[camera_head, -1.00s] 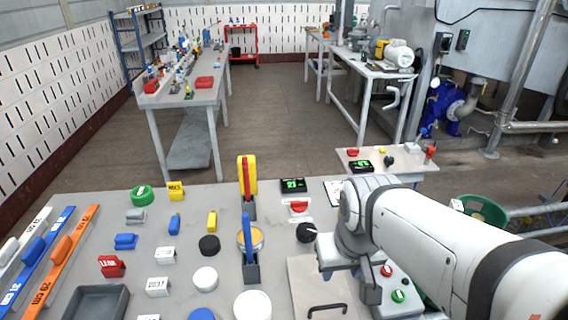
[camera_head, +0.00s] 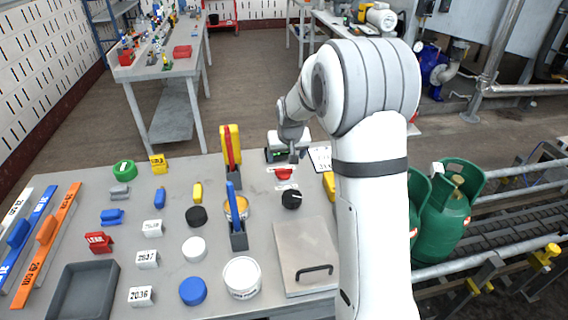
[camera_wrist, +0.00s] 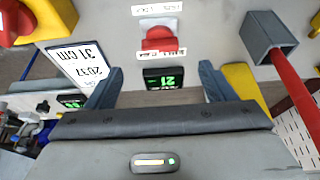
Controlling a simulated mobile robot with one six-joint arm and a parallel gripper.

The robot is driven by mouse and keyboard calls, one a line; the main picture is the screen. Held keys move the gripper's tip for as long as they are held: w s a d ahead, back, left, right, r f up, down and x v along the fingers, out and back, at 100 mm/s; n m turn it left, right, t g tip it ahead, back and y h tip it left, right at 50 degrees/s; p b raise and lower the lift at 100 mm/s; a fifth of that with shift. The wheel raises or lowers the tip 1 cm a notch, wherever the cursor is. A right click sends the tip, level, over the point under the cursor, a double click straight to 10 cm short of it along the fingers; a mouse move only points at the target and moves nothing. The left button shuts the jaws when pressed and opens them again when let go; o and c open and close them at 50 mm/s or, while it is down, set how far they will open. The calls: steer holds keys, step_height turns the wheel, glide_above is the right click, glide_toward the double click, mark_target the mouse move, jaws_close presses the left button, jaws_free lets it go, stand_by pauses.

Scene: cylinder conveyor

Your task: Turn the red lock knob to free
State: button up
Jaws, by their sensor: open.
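The red lock knob (camera_head: 284,174) sits on a white plate at the far side of the grey table, nearer than the black display. It also shows in the wrist view (camera_wrist: 158,40), with small white label strips above and below it that I cannot read surely. My gripper (camera_head: 294,157) is over the far edge of the table, just beyond the knob. In the wrist view the open fingers (camera_wrist: 158,82) stand wide apart and empty, with the knob ahead of the gap and not between them. The knob's pointing direction is unclear.
A black display (camera_wrist: 165,77) reading 21 lies between the fingers in the wrist view. A grey holder (camera_wrist: 268,38) with a red bar stands close by. A black knob (camera_head: 291,199) and a hatch (camera_head: 306,258) are nearer. Green cylinders (camera_head: 449,212) stand on the conveyor at right.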

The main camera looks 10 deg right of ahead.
mark_target(284, 168)
steer(key=x, duration=0.8)
steer(key=shift+w+f+p, duration=0.25)
steer(key=shift+w+p, duration=0.1)
steer(key=shift+w, duration=0.15)
